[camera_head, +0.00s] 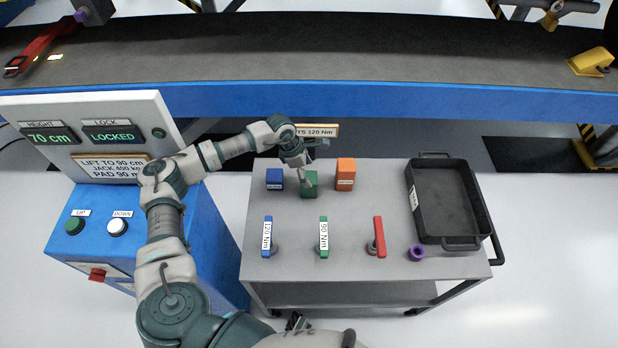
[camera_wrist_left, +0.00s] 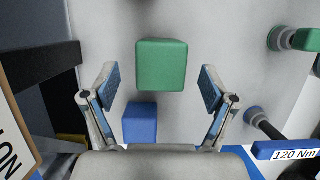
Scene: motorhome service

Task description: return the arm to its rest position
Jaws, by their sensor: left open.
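My left arm reaches in from the bottom left, over the blue console, to the grey cart top. My left gripper (camera_head: 304,168) is right above the green block (camera_head: 309,190) at the back of the cart. In the left wrist view the gripper (camera_wrist_left: 158,90) is open and empty. There the green block (camera_wrist_left: 162,65) lies ahead, between the fingertip lines, with a gap on both sides. The blue block (camera_wrist_left: 140,122) shows nearer the left finger. My right gripper is not in view.
The blue block (camera_head: 275,179) and orange block (camera_head: 344,173) flank the green one. Wrenches in blue (camera_head: 267,237), green (camera_head: 323,237) and red (camera_head: 379,237) stand in front. A purple ring (camera_head: 417,252) and black tray (camera_head: 448,205) are right. A console (camera_head: 80,140) reads 70 cm, LOCKED.

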